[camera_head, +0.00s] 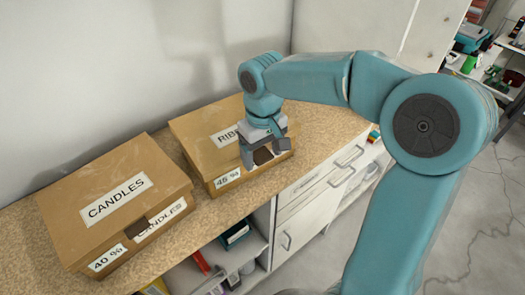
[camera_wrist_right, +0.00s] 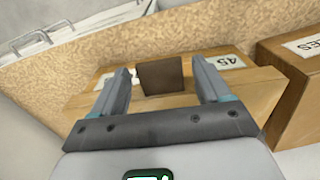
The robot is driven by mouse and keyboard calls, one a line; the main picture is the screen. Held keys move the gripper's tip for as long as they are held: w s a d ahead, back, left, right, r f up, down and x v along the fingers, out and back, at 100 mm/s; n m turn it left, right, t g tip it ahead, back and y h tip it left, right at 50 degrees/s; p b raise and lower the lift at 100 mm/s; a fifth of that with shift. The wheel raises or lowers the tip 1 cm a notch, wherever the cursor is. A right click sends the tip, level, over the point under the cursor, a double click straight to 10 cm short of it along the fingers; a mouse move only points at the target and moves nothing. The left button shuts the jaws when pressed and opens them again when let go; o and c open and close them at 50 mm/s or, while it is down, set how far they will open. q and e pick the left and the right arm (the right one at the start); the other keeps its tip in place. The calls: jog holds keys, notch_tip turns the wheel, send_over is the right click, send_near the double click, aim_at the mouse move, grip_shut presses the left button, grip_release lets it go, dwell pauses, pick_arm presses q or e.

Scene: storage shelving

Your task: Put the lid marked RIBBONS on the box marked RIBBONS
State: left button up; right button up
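The lid marked RIBBONS (camera_head: 198,127) is cardboard brown and lies flat over the top of a box (camera_head: 212,186) with a "45 %" label; only "RIB" shows of the lid's word. The box's own name is hidden behind my right gripper. My right gripper (camera_head: 264,151) points down at the lid's front edge. In the wrist view my right gripper (camera_wrist_right: 162,88) has its fingers apart, one on each side of a dark brown tab (camera_wrist_right: 160,77), with gaps on both sides. My left gripper is not in view.
A closed box marked CANDLES (camera_head: 80,240) stands left of the RIBBONS box on the speckled countertop (camera_head: 335,128). A wall (camera_head: 100,60) rises behind. Below are white drawers (camera_head: 310,195) and open shelves with small items. The counter right of the RIBBONS box is clear.

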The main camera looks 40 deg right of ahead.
jog(key=shift+r, duration=0.15)
notch_tip(320, 180, up, 12)
jog(key=p, duration=0.1)
dwell(0.4)
jog(key=shift+s, duration=0.2)
dwell(0.4)
